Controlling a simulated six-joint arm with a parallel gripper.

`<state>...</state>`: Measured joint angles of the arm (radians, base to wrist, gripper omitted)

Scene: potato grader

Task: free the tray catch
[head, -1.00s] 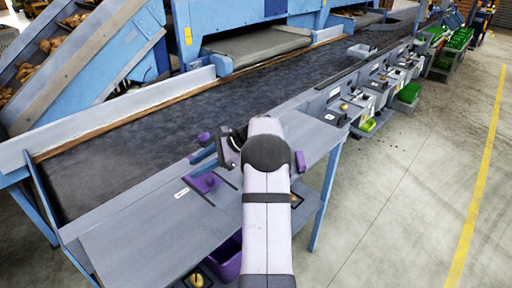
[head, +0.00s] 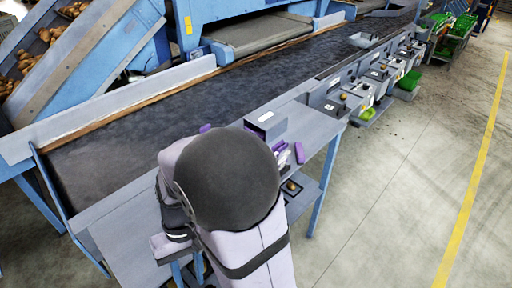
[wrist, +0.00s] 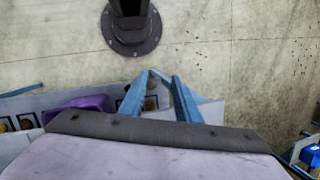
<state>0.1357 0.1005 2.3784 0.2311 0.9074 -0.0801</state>
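I cannot single out the tray catch for certain. The purple plate with a small knob on the near bench (head: 125,245) is hidden behind my arm. A small purple part (head: 205,128) shows just past my arm. A purple block (head: 299,152) lies near the bench's right end, beside small white and purple pieces (head: 283,156). My gripper is mostly hidden behind my large dark arm joint in the head view, low over the near bench. Its fingers cannot be made out clearly in either view, and I see nothing held.
A grey box (head: 266,122) stands on the bench's right part. A dark conveyor belt (head: 120,150) runs behind the bench. A purple bin (wrist: 90,103) shows below in the wrist view. Bare floor (head: 390,190) lies to the right.

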